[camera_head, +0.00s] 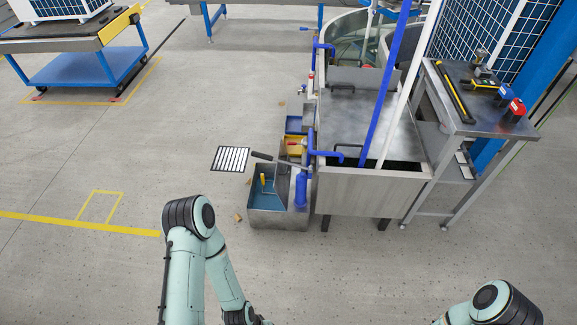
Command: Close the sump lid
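A large metal tank (370,192) stands right of centre. A flat grey plate (375,118), which looks like the sump lid, covers most of its top. A dark opening (404,166) shows along the near edge. A dark handle (349,147) sits near the plate's front edge, and another (342,88) near its back. A blue pole and a white pole cross in front of the plate and hide part of it. My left arm is at the bottom centre and my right arm at the bottom right, both short of the tank. Neither gripper is in view.
A smaller open metal box (267,217) with blue pipework stands on the floor left of the tank, near a striped grate (230,159). A metal side table (474,122) with tools stands at the right. A blue cart (72,66) is far left. The left floor is clear.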

